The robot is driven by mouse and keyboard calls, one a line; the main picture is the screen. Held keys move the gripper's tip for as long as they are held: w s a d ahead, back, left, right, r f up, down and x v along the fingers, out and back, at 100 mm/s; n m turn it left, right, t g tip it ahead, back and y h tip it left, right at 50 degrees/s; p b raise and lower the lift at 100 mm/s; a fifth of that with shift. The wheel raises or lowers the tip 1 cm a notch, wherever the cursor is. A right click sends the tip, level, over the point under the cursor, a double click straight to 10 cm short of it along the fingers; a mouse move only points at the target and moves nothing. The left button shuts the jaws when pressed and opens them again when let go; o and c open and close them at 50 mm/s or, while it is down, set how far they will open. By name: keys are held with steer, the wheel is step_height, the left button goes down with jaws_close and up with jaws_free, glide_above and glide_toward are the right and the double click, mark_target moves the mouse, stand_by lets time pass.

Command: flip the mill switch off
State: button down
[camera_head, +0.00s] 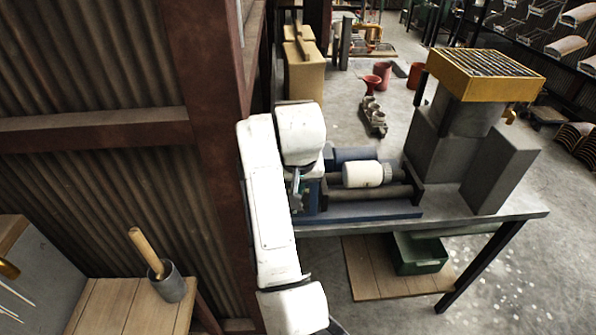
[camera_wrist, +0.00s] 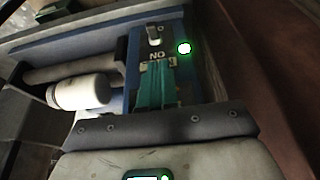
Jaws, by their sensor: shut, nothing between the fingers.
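The mill has a blue base (camera_head: 350,211), dark rollers and a white jar (camera_head: 362,174) on the bench. The wrist view also shows the jar (camera_wrist: 80,92). In that view the mill's blue end panel carries a pale switch lever (camera_wrist: 154,34) above lettering that appears as "NO". A green lamp (camera_wrist: 184,48) glows beside it. My gripper (camera_wrist: 157,66) shows as teal fingers, shut and empty, pointing at the panel just short of the lettering and lever. Contact cannot be told. In the head view my gripper (camera_head: 297,190) is beside the mill's left end, and my arm hides the switch.
A grey machine with a yellow grated top (camera_head: 487,70) stands on the bench's right. A green bin (camera_head: 418,255) sits below. A rusty post (camera_head: 210,130) and corrugated wall are close left of my arm. A mortar with pestle (camera_head: 168,284) stands on a wooden table.

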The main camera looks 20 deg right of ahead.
steer(key=shift+s+a+f+p, duration=0.1)
steer(key=shift+s+f+p, duration=0.25)
steer(key=shift+f, duration=0.7)
steer(key=shift+s+a+f+p, duration=0.1)
steer(key=shift+s+f, duration=0.3)
steer(key=shift+f, duration=0.65)
steer(key=shift+s+f+t+b, duration=0.15)
steer(key=shift+t+b, duration=0.2)
steer(key=shift+t, duration=0.05)
steer(key=shift+s+a+f+t+h+b, duration=0.15)
steer(key=shift+s+f+t+h+b, duration=0.15)
steer(key=shift+t+b, duration=0.2)
steer(key=t+b, duration=0.1)
steer(key=b, duration=0.1)
steer(key=s+f+t+h+b, duration=0.1)
steer(key=t+b, duration=0.1)
steer(key=b, duration=0.1)
steer(key=f+t+b, duration=0.1)
steer(key=t+b, duration=0.1)
steer(key=b, duration=0.1)
steer(key=shift+s+a+f+h, duration=0.1)
steer(key=shift+s+a+h, duration=0.15)
steer(key=shift+h, duration=0.05)
steer(key=shift+r+p, duration=0.7)
steer(key=shift+r, duration=0.05)
